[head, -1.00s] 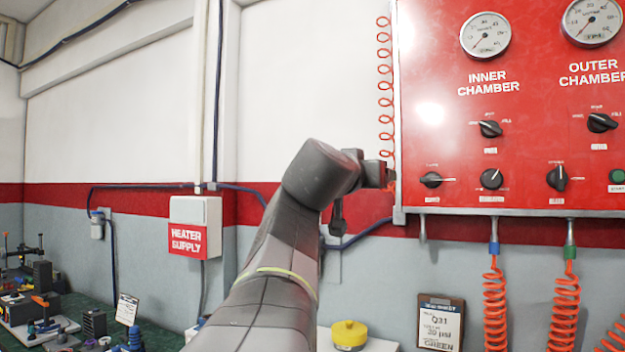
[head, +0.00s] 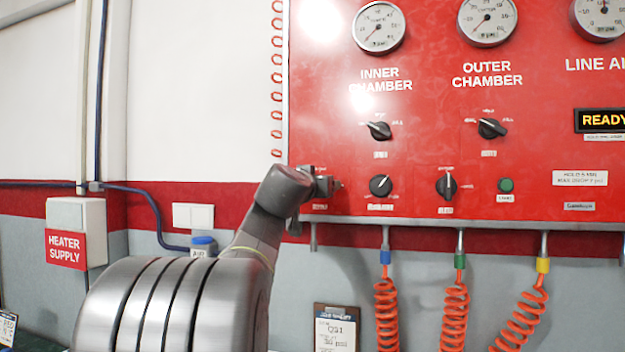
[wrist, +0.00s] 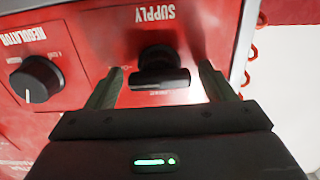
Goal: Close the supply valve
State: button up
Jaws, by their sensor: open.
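The supply valve is a black knob (wrist: 160,68) on the red panel (head: 430,90), under an upside-down SUPPLY label in the wrist view. Its grip bar lies roughly level across that picture. My gripper (wrist: 162,76) is open, with one finger on each side of the knob. I cannot tell whether either finger touches it. In the head view my gripper (head: 328,187) is at the panel's lower left corner and hides the knob.
The regulator knob (wrist: 36,78) is close beside the supply knob; it also shows in the head view (head: 380,186). Further right are another black knob (head: 447,186) and a green button (head: 506,185). Orange coiled hoses (head: 454,315) hang below. The panel's edge is near my gripper.

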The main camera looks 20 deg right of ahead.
jog(key=shift+w, duration=0.1)
jog(key=c, duration=1)
jog(key=shift+n, duration=0.3)
jog(key=n+b, duration=0.1)
jog(key=n, duration=1.2)
jog(key=shift+w+a+p, duration=0.1)
jog(key=shift+p, duration=0.25)
jog(key=shift+f+n+p, duration=0.15)
jog(key=shift+n+p, duration=0.15)
jog(key=shift+n, duration=1.8)
